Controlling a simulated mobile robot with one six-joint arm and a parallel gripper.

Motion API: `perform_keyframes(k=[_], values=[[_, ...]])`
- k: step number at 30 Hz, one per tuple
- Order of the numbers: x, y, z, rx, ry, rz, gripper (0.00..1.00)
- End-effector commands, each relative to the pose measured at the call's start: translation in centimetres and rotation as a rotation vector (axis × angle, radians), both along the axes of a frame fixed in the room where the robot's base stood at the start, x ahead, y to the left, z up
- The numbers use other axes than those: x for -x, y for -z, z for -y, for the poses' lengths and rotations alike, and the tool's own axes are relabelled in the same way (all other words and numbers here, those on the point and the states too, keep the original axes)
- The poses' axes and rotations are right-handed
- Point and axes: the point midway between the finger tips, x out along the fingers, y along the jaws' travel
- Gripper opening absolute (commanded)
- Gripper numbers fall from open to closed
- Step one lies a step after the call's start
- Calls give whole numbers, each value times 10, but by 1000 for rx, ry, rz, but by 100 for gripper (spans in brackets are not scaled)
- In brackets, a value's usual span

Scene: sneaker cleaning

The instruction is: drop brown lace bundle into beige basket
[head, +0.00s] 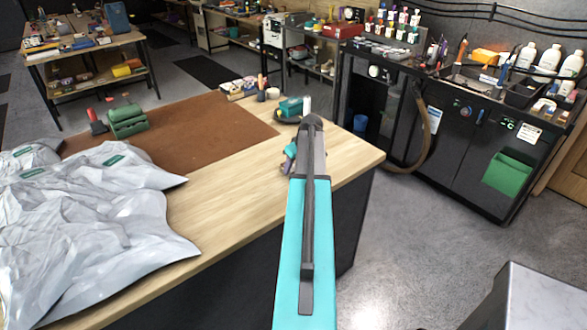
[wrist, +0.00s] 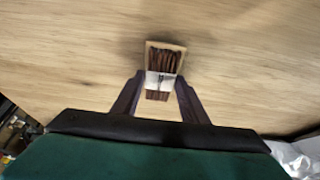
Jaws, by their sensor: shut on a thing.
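In the wrist view, my gripper (wrist: 160,83) is shut on the brown lace bundle (wrist: 164,62), which has a white band (wrist: 160,80) around it. The dark fingers press it from both sides. A beige edge (wrist: 181,51) frames the far end of the bundle, over the wooden tabletop; I cannot tell whether this is the beige basket or part of the bundle. In the head view, my turquoise arm reaches over the right part of the bench and hides the bundle and most of the gripper. No beige basket can be made out for sure there.
The wooden bench (head: 225,190) holds a brown mat (head: 190,125), grey plastic bags (head: 90,225), a green caddy (head: 127,121) and a teal tool (head: 290,107). A light tray (head: 235,90) of small items stands at the back edge. Bare wood lies left of my arm.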

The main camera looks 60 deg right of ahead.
Motion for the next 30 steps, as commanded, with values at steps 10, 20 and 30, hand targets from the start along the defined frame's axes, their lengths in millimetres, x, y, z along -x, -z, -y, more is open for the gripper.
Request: perform_keyframes(k=[10,20,30], values=[[0,-22,1,2,1,1,15],[14,-31,-19,1,0,1,15],[41,-35,-56,1,0,1,15]])
